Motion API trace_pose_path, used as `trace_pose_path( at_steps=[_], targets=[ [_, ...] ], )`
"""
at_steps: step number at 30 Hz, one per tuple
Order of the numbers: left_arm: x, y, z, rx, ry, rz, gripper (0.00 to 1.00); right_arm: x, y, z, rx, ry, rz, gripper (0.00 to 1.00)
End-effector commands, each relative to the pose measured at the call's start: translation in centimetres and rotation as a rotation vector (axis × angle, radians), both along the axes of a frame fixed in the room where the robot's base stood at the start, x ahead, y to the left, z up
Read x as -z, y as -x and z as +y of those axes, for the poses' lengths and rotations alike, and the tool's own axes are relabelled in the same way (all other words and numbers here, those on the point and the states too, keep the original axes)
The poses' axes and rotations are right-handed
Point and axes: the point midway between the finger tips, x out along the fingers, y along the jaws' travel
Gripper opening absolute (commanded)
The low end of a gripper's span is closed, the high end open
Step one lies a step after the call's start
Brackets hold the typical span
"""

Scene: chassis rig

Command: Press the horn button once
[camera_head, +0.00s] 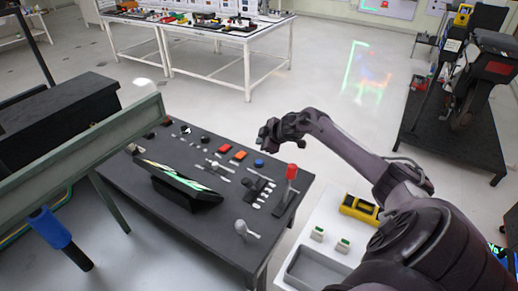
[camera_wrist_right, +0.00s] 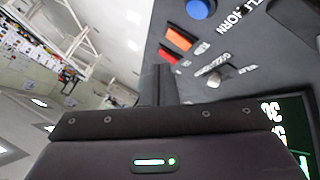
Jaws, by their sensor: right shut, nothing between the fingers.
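A dark control panel (camera_head: 195,222) stands in front of me with several buttons and levers. A round blue button (camera_head: 259,163) is near its far right edge. In the wrist view the blue button (camera_wrist_right: 200,8) is at the top, beside white lettering that seems to read HORN, partly cut off. My right gripper (camera_head: 267,135) is above the panel's far right edge, apart from the blue button. In the wrist view its shut fingers (camera_wrist_right: 160,85) point toward the panel, with nothing between them. My left gripper is not in view.
An orange button (camera_head: 239,155) and a red one (camera_head: 225,148) sit left of the blue button. A red-topped lever (camera_head: 291,172) stands at the right edge. A dark screen (camera_head: 178,180) rises mid-panel. A yellow device (camera_head: 360,208) lies on the white side table.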

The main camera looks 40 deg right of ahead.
Motion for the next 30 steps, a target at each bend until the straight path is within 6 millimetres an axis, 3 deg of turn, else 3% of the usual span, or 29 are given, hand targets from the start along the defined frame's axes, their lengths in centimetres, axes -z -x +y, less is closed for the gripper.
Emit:
trace_pose_path(
  at_steps=[1, 6, 12, 30],
  targets=[
    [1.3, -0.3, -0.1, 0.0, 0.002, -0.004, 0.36, 1.4, 0.0, 0.0, -0.001, -0.001, 0.001, 0.0],
    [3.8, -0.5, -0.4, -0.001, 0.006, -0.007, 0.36, 4.0, 0.0, 0.0, -0.001, -0.001, 0.001, 0.0],
    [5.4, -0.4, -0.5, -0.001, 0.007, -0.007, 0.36, 6.2, 0.0, 0.0, -0.001, -0.001, 0.0, 0.0],
    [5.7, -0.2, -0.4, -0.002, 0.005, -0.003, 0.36, 6.9, 0.0, 0.0, 0.0, 0.0, 0.0, 0.0]
  ],
)
